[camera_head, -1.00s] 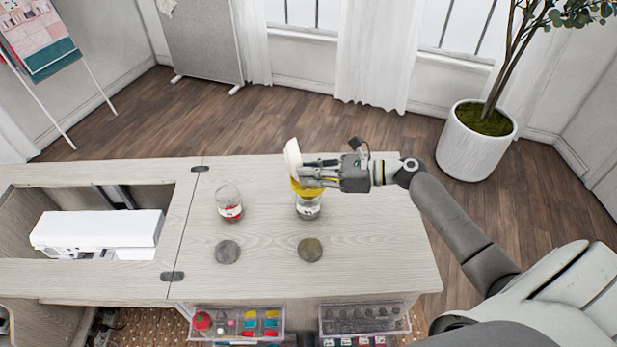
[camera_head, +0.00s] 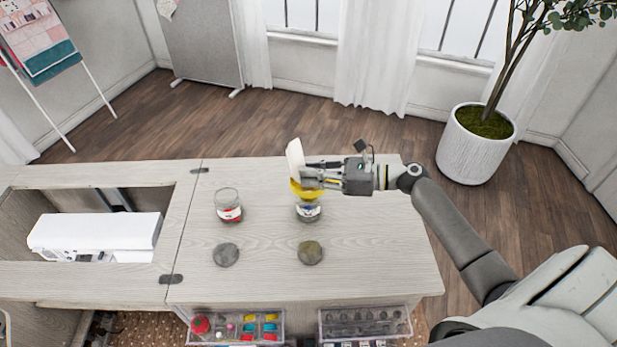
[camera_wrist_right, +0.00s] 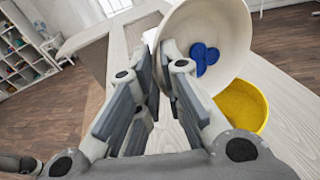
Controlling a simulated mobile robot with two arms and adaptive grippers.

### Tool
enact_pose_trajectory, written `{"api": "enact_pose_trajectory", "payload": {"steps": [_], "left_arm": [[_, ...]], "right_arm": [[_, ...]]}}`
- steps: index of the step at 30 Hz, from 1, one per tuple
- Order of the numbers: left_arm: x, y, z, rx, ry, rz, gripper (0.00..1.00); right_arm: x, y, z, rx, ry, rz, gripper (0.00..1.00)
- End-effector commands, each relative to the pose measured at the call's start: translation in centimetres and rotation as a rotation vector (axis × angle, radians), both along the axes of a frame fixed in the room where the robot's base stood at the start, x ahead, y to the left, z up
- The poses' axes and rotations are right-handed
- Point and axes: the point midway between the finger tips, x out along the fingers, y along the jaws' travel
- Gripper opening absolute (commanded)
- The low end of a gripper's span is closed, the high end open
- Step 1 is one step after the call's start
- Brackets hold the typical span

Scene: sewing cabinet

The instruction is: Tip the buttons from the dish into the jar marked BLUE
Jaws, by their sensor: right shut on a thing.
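My right gripper (camera_head: 312,175) is shut on the cream dish (camera_head: 295,158), which is tilted steeply above the yellow funnel (camera_head: 303,190). In the right wrist view, several blue buttons (camera_wrist_right: 205,57) lie inside the dish (camera_wrist_right: 232,35), and the funnel (camera_wrist_right: 240,105) shows below it. The funnel sits on a glass jar (camera_head: 308,212) with a white label and some dark blue; the lettering is too small to read. A second glass jar (camera_head: 228,206), with a white and red band, stands to the left. My left gripper is not in view.
Two dark round discs (camera_head: 226,254) (camera_head: 311,252) lie on the cabinet top in front of the jars. A white sewing machine (camera_head: 95,235) sits in the open well at left. Clear trays (camera_head: 240,340) (camera_head: 366,335) stick out below the front edge. The top's right side is clear.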

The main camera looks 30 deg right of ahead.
Motion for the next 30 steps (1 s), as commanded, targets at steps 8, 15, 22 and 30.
{"api": "enact_pose_trajectory", "payload": {"steps": [8,15,22,30], "left_arm": [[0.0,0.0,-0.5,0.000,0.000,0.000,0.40],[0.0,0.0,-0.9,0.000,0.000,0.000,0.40],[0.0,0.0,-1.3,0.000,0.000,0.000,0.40],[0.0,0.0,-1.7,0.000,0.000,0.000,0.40]], "right_arm": [[0.0,-0.2,-0.1,0.031,-0.010,-0.001,0.00],[-0.1,-0.4,-0.1,0.055,-0.018,0.000,0.00],[-0.1,-0.5,-0.1,0.081,-0.025,0.000,0.00],[-0.2,-0.8,-0.2,0.109,-0.034,-0.002,0.00]]}}
